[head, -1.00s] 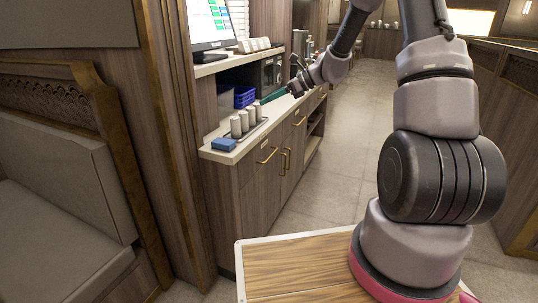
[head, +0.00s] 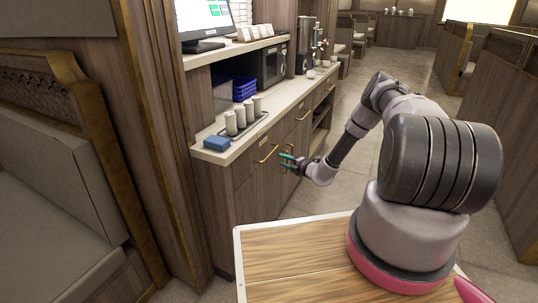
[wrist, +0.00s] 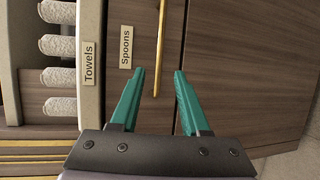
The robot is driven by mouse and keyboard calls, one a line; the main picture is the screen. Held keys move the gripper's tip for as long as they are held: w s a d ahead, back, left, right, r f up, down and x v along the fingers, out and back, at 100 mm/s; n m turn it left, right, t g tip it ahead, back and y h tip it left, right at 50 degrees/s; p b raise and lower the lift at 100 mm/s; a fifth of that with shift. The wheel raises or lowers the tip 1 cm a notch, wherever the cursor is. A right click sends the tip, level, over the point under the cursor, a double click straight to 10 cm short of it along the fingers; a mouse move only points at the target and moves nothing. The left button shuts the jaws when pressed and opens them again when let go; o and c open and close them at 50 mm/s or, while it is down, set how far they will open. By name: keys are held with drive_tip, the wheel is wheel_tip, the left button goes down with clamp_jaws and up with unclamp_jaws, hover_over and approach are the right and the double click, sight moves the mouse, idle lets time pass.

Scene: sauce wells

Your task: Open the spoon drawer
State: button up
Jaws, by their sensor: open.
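The spoon drawer (wrist: 143,75) is shut, its wooden front flush with the cabinet. It carries a "Spoons" label (wrist: 126,47) and a long gold bar handle (wrist: 161,40). In the head view the handle (head: 266,154) is on the front below the cups or rolls on the counter. My gripper (head: 286,160) is in front of the cabinet, just right of that handle. In the wrist view my gripper (wrist: 157,72) has its green fingers spread, with the handle's lower end appearing between them. I cannot tell how far the fingertips are from the front. The gripper holds nothing.
Rolled towels (wrist: 58,47) lie beside a "Towels" label (wrist: 88,62) on the counter edge. A blue block (head: 216,143) and blue trays (head: 244,89) are on the counter. A wooden tabletop (head: 290,265) is in the foreground. The aisle floor (head: 345,183) is clear.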

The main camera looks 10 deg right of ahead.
sight(269, 154)
drive_tip(key=x, duration=1)
drive_tip(key=shift+w+a, duration=0.2)
drive_tip(key=shift+w, duration=0.1)
clamp_jaws()
idle(1.0)
